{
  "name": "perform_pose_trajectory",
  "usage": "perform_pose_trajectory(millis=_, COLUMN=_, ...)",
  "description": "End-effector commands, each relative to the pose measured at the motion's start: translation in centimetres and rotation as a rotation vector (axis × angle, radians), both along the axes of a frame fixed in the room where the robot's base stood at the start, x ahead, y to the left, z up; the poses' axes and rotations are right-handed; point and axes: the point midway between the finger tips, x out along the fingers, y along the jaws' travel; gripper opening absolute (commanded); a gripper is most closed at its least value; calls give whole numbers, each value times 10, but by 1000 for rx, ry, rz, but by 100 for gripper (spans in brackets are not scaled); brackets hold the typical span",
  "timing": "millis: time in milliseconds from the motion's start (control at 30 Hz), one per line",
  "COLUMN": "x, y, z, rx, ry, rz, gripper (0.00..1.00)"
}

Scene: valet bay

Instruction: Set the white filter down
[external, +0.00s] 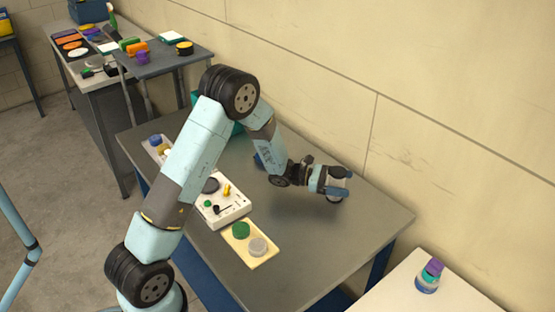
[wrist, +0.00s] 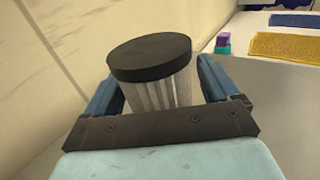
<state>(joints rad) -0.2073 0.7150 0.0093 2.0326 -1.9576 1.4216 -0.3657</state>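The white filter (wrist: 160,92) has pale pleated sides and a black round cap, and stands between the two blue fingers of my gripper (wrist: 160,85) in the wrist view. The fingers press against its sides. In the external view my gripper (external: 338,183) is over the right part of the grey table (external: 300,270), held above the top, with a soft shadow below. The filter is mostly hidden there by the fingers; a dark part shows at the tip. Its lower end is hidden in the wrist view.
A cream board (external: 262,262) with a green disc and a grey disc lies at the table's front edge. A white panel (external: 228,212) with small parts lies left of it. A white table (external: 410,290) at lower right holds a small purple-topped stack (external: 430,275). The table's right end is clear.

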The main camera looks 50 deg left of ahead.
Motion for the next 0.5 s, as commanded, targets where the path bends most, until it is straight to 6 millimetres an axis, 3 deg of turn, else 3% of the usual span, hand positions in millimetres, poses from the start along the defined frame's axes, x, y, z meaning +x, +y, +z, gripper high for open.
perform_pose_trajectory(millis=267, x=0, y=0, z=2, rx=1, ry=-1, rz=0, gripper=89)
perform_pose_trajectory(millis=500, x=-17, y=25, z=2, rx=0, ry=1, rz=4, gripper=89)
